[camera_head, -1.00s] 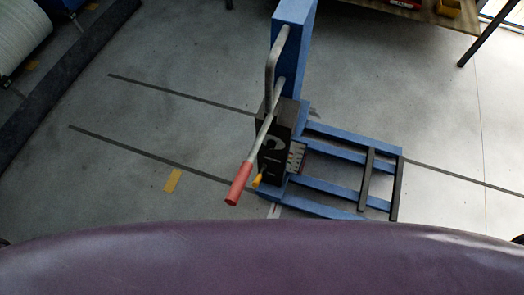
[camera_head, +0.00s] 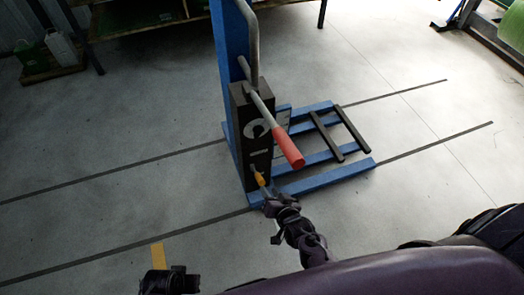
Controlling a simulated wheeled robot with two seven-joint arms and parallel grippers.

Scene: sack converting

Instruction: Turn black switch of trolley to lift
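The blue trolley (camera_head: 233,60) stands upright in the middle of the head view. A dark box (camera_head: 240,140) on its mast carries a pale curved mark (camera_head: 256,128) and a short pale dash. I cannot make out the black switch apart from the dark box. A small yellow-tipped lever (camera_head: 260,179) sticks out low on the box. My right gripper (camera_head: 269,193) is just below this yellow tip, close to it; contact and finger opening are too small to tell. Dark parts at the bottom left (camera_head: 168,281) look like my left gripper, partly cut off, opening unclear.
A grey lever with a red grip (camera_head: 288,149) juts from the box toward me, above my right gripper. Blue forks with black bars (camera_head: 326,136) extend right. A work table (camera_head: 140,25) stands behind. The floor around the trolley is clear.

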